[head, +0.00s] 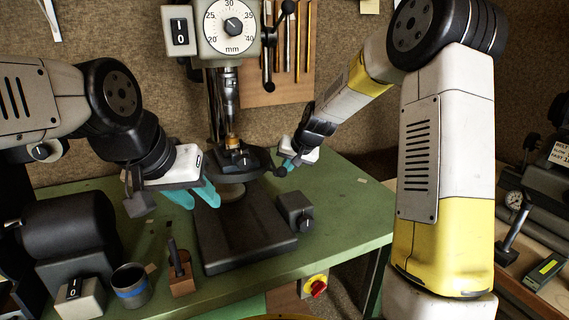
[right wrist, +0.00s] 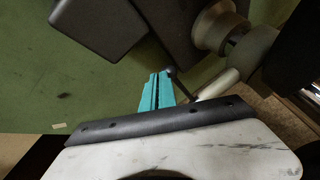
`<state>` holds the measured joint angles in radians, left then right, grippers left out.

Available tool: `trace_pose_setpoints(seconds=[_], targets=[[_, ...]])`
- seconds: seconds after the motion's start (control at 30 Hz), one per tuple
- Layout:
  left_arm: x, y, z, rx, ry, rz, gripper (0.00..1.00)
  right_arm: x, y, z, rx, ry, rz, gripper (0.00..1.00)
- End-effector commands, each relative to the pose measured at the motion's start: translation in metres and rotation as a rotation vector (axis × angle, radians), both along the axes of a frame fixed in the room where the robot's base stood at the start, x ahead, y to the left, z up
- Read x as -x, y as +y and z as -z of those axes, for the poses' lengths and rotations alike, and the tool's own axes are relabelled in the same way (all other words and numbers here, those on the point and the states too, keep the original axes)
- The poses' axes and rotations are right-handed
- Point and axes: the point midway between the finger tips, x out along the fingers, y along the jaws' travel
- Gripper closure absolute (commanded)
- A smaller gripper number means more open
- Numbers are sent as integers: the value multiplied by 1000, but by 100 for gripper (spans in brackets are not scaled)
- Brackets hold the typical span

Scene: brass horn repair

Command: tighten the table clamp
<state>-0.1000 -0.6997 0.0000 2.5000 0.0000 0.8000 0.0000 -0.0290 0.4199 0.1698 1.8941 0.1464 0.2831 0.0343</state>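The drill press (head: 228,90) stands on the green bench. Its dark table (head: 235,160) carries a small brass-coloured part (head: 233,142) under the chuck. A lever with a dark ball knob (head: 281,171), apparently the table clamp handle, sticks out to the right of the table. My right gripper (head: 286,163) is at this knob. In the right wrist view its teal fingers (right wrist: 157,88) are close together, with the dark knob (right wrist: 171,72) right by their tips; I see nothing clearly gripped between them. My left gripper (head: 197,198) is open and empty, left of the press column.
A dark box with a knob (head: 296,212) sits by the press base (head: 245,238). A grey cup (head: 131,286), a wooden block with a tool (head: 181,275) and a switch box (head: 76,297) stand front left. A red emergency knob (head: 318,287) is on the bench front. The bench's right part is clear.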

Motion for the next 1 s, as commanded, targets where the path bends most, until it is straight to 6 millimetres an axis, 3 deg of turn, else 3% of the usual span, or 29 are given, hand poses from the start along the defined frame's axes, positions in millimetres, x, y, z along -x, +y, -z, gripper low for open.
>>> trace_pose_setpoints(seconds=[0.23, 0.73, 0.87, 1.0], targets=[[0, 0, 0, 0, 0, 0, 64, 2, 1, 13, 2, 14, -3, 100], [0, 0, 0, 0, 0, 0, 64, 3, 1, 15, 3, 18, -4, 100], [0, 0, 0, 0, 0, 0, 64, 2, -1, 7, 3, 13, -3, 100], [0, 0, 0, 0, 0, 0, 64, 0, -6, -17, 2, 3, -1, 100]])
